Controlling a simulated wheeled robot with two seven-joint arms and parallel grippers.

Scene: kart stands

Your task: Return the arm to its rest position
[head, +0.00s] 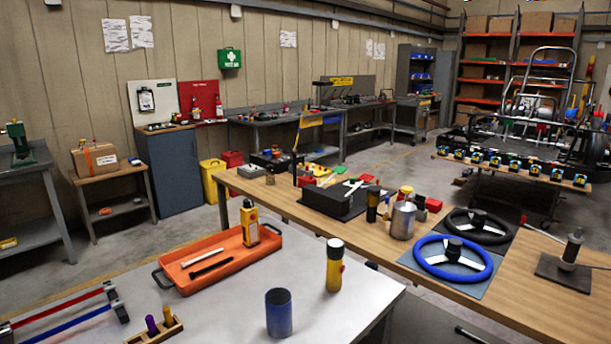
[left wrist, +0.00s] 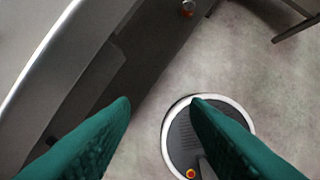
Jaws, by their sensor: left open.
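My left gripper (left wrist: 160,102) shows in the left wrist view as two teal fingers. The fingers are apart and nothing is between them. It hangs over grey floor (left wrist: 262,75), beside a dark grey bench side (left wrist: 120,75). In the head view neither of my arms nor grippers shows. My right gripper is in no view.
A white-topped bench (head: 215,315) stands near, with an orange tray (head: 183,282), a blue cup (head: 279,313) and a yellow-black bottle (head: 334,268). A wooden bench (head: 500,290) to the right holds a blue steering wheel (head: 418,262) and a metal mug (head: 403,220).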

